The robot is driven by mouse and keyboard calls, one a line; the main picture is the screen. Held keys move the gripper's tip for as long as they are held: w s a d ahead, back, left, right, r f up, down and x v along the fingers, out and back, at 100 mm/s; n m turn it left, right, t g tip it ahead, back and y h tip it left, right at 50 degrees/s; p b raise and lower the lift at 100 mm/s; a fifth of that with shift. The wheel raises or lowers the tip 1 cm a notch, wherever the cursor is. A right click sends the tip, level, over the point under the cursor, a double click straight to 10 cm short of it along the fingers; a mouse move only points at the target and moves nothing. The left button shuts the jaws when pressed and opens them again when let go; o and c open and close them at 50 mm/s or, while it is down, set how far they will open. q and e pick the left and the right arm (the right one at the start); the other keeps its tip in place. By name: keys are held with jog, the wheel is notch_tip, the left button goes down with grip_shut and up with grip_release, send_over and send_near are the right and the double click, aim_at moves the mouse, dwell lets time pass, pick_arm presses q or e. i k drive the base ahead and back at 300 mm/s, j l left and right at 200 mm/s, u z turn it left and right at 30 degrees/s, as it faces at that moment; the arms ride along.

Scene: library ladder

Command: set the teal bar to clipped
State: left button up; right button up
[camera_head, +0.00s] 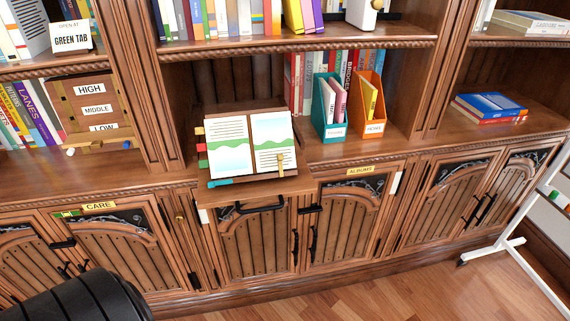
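The teal bar (221,182) shows at the lower left edge of the book stand, in front of the open book's bottom edge. It is small here, and I cannot tell whether it is clipped. The open book (230,145) leans on the stand, with pages of text and a green and blue picture. A gold clip-like piece (280,164) lies over the lower right page. The stand rests on a pulled-out wooden shelf (290,188). Neither gripper is in view; a black ridged part, probably of my arm, shows at the lower left.
A teal file box (328,105) and an orange file box (368,103) stand to the right. A "GREEN TAB" sign (71,37) is upper left. A white frame (505,246) stands on the right floor.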

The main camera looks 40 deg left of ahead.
aim_at(212, 183)
jog(key=u, duration=1.65)
